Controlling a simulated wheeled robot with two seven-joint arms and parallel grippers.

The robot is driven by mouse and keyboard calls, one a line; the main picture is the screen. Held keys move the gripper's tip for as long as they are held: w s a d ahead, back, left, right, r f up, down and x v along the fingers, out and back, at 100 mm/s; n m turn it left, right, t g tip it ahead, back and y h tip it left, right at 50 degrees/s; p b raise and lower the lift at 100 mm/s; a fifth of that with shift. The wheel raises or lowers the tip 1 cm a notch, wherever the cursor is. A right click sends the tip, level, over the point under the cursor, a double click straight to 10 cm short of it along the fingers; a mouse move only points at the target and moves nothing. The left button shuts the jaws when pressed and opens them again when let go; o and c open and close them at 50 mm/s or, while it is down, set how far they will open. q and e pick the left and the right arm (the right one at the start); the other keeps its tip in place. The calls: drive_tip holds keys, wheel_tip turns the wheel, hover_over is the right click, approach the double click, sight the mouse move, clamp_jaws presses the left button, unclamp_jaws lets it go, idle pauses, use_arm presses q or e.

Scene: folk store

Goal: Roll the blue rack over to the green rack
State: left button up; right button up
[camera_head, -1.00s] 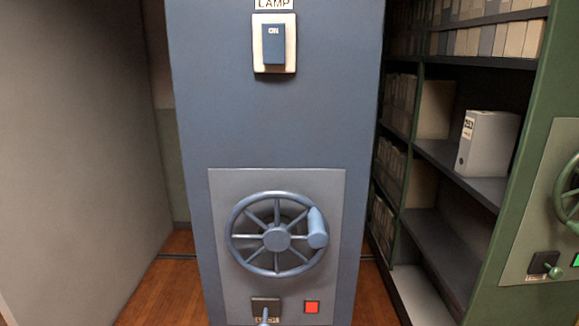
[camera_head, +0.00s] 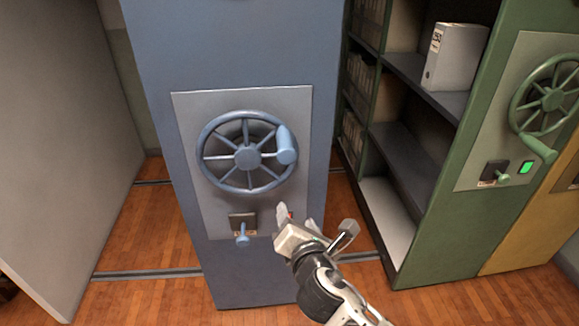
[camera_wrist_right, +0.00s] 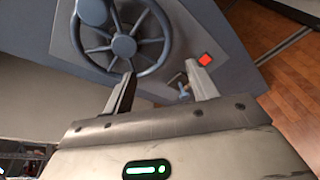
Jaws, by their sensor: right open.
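The blue rack (camera_head: 235,45) stands in the middle of the head view. Its grey panel carries a handwheel (camera_head: 247,154) with a knob at its right side, a small lever (camera_head: 242,232) below and a red light. My right gripper (camera_head: 312,219) is open and empty in front of the panel's lower right corner, partly covering the red light. In the right wrist view, the wheel (camera_wrist_right: 122,47), the red light (camera_wrist_right: 205,59) and the lever (camera_wrist_right: 184,90) show beyond the open fingers. The green rack (camera_head: 450,225) stands to the right, with a wheel, a lever and a lit green light. My left gripper is out of view.
Between the blue and green racks is a gap showing shelves with boxes and a white binder (camera_head: 455,57). Floor rails (camera_head: 150,274) cross the wooden floor. A grey wall-like panel (camera_head: 60,150) stands at left, and a yellow rack (camera_head: 530,235) adjoins the green one.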

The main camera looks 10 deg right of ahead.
sight(284, 144)
drive_tip(key=w+r+n+t, duration=0.1)
drive_tip(key=r+n, duration=0.1)
drive_tip(key=r, duration=0.1)
drive_tip(key=w+r+n+t, duration=0.1)
drive_tip(key=r+n, duration=0.1)
drive_tip(key=r, duration=0.1)
drive_tip(key=w+a+r+n+h, duration=0.1)
drive_tip(key=w+r+n, duration=0.1)
drive_tip(key=n, duration=0.1)
drive_tip(key=shift+r+t, duration=0.4)
drive_tip(key=shift+w, duration=0.75)
drive_tip(key=w, duration=0.2)
drive_tip(key=w+b, duration=0.1)
drive_tip(key=w, duration=0.5)
drive_tip(key=shift+f+b, duration=0.25)
drive_tip(key=shift+b, duration=0.15)
drive_tip(key=shift+w+r, duration=0.2)
drive_tip(key=shift+w, duration=0.55)
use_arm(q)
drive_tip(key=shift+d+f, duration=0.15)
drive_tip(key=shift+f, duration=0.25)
use_arm(e)
clamp_jaws()
